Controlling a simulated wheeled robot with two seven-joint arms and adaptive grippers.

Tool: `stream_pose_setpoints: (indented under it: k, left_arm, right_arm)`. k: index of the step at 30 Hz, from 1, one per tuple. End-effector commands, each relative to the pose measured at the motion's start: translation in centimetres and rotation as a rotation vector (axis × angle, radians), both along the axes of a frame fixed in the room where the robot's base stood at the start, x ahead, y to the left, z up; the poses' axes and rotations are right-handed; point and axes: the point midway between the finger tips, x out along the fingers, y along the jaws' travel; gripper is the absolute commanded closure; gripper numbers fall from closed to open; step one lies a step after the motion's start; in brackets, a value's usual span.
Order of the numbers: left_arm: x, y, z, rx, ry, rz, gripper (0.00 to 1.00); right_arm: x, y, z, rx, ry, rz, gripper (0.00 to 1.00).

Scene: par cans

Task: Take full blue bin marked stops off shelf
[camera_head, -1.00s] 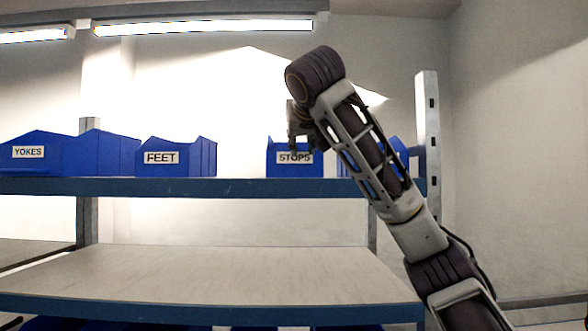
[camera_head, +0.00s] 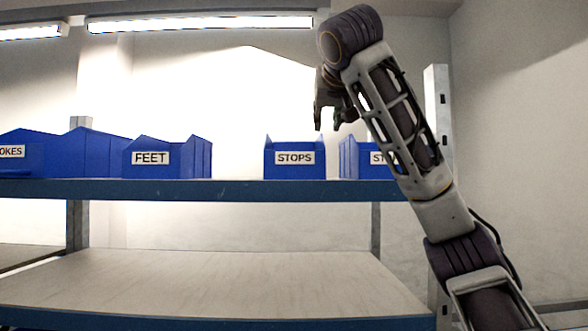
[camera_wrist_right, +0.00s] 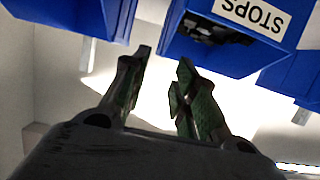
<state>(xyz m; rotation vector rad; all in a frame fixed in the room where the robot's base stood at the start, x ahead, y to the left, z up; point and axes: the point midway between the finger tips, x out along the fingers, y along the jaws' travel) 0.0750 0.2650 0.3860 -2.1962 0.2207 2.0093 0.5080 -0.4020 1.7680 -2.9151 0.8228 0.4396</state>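A blue bin labelled STOPS (camera_head: 294,158) stands on the upper shelf (camera_head: 230,191). Just right of it is a second blue bin (camera_head: 349,160), its label starting "ST" and the rest hidden behind my right arm. My right gripper (camera_head: 332,116) points down, open and empty, above and between these two bins. In the right wrist view the open fingers (camera_wrist_right: 163,82) have nothing between them. There a STOPS bin (camera_wrist_right: 228,58), upside down in the picture, holds dark pieces; I cannot tell which of the two it is. My left gripper is not in view.
A FEET bin (camera_head: 165,157) and a YOKES bin (camera_head: 30,155) stand further left on the same shelf. A gap separates FEET from STOPS. A grey upright post (camera_head: 436,120) stands at the right end. The lower shelf (camera_head: 210,280) is bare.

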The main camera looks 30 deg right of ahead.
Motion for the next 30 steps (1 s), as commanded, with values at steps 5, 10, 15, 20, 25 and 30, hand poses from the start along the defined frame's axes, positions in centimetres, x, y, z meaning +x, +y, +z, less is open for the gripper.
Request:
stream_pose_setpoints:
  k: [5,10,15,20,25,30]
  left_arm:
    - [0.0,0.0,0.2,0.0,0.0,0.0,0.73]
    - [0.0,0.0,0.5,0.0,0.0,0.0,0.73]
    - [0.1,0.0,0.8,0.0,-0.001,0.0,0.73]
    - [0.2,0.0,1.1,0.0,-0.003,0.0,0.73]
    - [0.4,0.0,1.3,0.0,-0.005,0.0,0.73]
    - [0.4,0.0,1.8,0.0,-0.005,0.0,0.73]
  right_arm:
    - [0.4,0.0,0.0,-0.002,0.0,0.003,0.71]
    - [0.8,-0.2,-0.1,-0.004,0.0,0.004,0.71]
    - [1.3,-0.5,-0.3,-0.004,0.0,0.004,0.71]
    - [1.7,-0.7,-0.4,-0.003,0.0,0.005,0.71]
    - [2.1,-1.1,-0.7,-0.001,0.001,0.003,0.71]
    - [3.1,-1.9,-1.0,0.001,0.003,-0.001,0.71]
